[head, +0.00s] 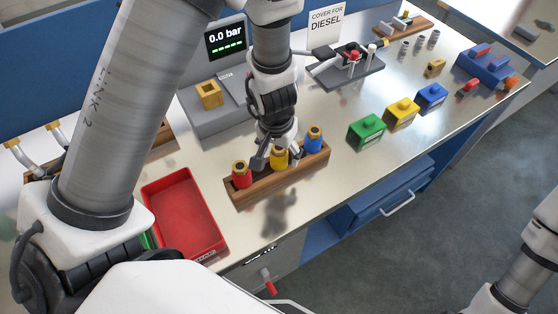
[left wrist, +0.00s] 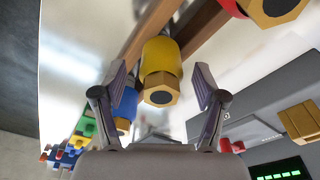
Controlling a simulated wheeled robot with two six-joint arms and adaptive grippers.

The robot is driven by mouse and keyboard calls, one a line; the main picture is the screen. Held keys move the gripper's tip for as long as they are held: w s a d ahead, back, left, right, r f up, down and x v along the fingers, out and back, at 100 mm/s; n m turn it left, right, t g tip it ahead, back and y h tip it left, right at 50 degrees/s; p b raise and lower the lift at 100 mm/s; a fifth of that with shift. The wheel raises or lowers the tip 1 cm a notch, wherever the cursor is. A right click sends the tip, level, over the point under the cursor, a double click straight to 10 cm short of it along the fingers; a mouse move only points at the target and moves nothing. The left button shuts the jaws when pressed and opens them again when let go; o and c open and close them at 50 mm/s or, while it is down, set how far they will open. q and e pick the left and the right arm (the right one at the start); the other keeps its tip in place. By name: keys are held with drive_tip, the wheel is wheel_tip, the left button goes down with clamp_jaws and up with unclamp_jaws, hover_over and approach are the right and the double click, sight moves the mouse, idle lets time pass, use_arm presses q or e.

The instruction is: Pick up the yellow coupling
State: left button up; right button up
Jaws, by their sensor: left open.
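The yellow coupling (head: 280,157) stands upright in a wooden rack (head: 258,190), between a red coupling (head: 241,176) and a blue coupling (head: 314,139). My left gripper (head: 277,158) is over the rack, pointing down at the yellow coupling and partly hiding it. In the left wrist view the open fingers (left wrist: 160,80) lie on either side of the yellow coupling (left wrist: 160,58) and its brass hex end, with gaps on both sides. The blue coupling (left wrist: 125,102) is close behind the left-hand finger there. My right gripper is out of view.
A red tray (head: 184,212) is left of the rack. Green (head: 366,131), yellow (head: 401,112) and blue (head: 431,96) blocks stand to the right. A grey unit with a brass fitting (head: 209,94) is behind. Bare tabletop lies in front of the rack.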

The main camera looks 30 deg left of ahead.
use_arm(q)
drive_tip(key=shift+w+a+f, duration=0.15)
drive_tip(key=shift+w+f, duration=0.3)
drive_tip(key=shift+f, duration=0.35)
drive_tip(key=shift+s+r, duration=0.2)
drive_tip(key=shift+s, duration=0.05)
drive_tip(key=c, duration=0.3)
drive_tip(key=shift+s, duration=0.1)
clamp_jaws()
drive_tip(key=shift+r, duration=0.1)
